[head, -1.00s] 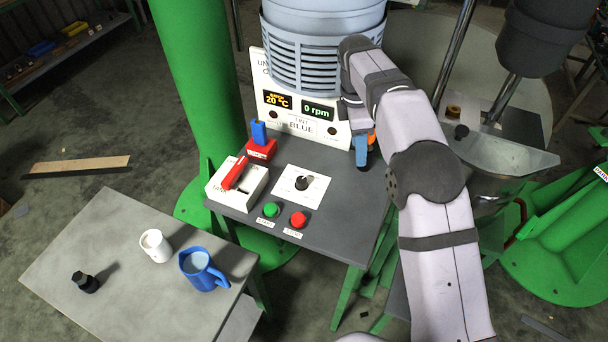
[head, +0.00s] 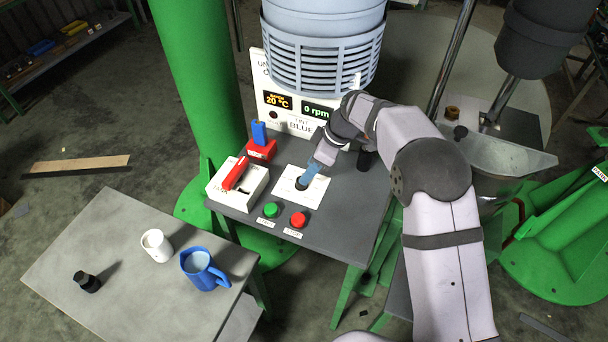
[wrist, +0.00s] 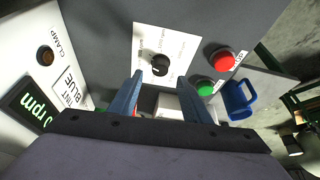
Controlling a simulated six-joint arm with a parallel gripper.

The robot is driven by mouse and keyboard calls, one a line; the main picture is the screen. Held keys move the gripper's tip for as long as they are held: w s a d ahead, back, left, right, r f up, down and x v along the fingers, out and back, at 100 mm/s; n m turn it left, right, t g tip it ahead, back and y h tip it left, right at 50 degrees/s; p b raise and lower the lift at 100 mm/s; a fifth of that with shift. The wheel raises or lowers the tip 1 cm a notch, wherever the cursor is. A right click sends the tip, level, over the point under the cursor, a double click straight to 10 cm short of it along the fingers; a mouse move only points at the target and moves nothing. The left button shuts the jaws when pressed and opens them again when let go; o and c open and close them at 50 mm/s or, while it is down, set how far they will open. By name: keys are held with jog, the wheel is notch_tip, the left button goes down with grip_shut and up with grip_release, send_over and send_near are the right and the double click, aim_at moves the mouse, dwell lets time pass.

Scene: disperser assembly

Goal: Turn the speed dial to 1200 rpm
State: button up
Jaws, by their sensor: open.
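The speed dial (wrist: 160,66) is a black knob on a white plate (head: 319,191) on the grey control desk. In the head view my gripper (head: 308,178) is over the dial and hides most of it. In the wrist view my gripper (wrist: 168,88) has its two blue fingers apart with nothing between them. The dial shows a little beyond the fingertips there, and I cannot tell whether they touch it. The rpm display (head: 318,109) reads 0 rpm in the head view.
A green button (head: 271,209) and a red button (head: 298,219) sit in front of the dial plate. A white box with a red lever (head: 236,174) stands to its left, with a red block and blue handle (head: 260,141) behind. The display panel rises at the back.

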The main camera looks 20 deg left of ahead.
jog(key=shift+p+x, duration=0.9)
jog(key=shift+x, duration=1.75)
jog(key=shift+c, duration=0.6)
jog(key=c, duration=0.9)
